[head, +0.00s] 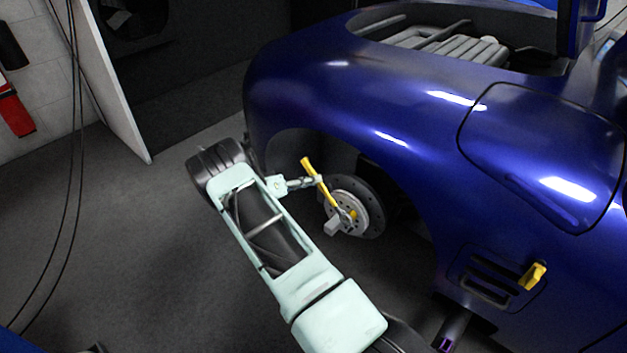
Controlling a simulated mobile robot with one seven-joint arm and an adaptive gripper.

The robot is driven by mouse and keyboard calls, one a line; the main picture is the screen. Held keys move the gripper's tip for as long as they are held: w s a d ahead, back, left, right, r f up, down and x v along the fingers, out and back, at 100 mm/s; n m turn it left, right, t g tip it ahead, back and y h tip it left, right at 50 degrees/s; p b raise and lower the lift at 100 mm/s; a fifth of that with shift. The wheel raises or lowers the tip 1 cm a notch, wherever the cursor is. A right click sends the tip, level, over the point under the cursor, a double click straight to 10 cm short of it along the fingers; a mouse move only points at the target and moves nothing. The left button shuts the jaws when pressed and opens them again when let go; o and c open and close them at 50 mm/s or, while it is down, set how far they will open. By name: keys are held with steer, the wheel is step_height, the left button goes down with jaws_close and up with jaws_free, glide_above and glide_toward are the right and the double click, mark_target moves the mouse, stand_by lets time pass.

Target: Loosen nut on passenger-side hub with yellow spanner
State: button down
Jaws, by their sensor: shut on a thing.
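The passenger-side hub (368,205) shows in the open wheel arch of the blue car, with a dark brake disc around a lighter centre. The yellow spanner (313,176) slants from upper left down to the right across the front of the hub. Its lower end is at the hub centre, where the nut is too small to make out. My gripper (317,181) is shut on the spanner, around the middle of its shaft. I cannot tell whether the spanner's jaw sits around the nut.
The blue car body (400,110) curves above and right of the hub. A yellow piece (532,276) sits on its side near a vent. A white panel edge (112,85) stands at left, with hanging cables (76,130). Dark floor (130,230) at left is clear.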

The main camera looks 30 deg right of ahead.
steer(key=shift+s+a, duration=0.4)
steer(key=shift+a, duration=0.45)
steer(key=shift+s+a, duration=0.4)
steer(key=shift+a, duration=0.45)
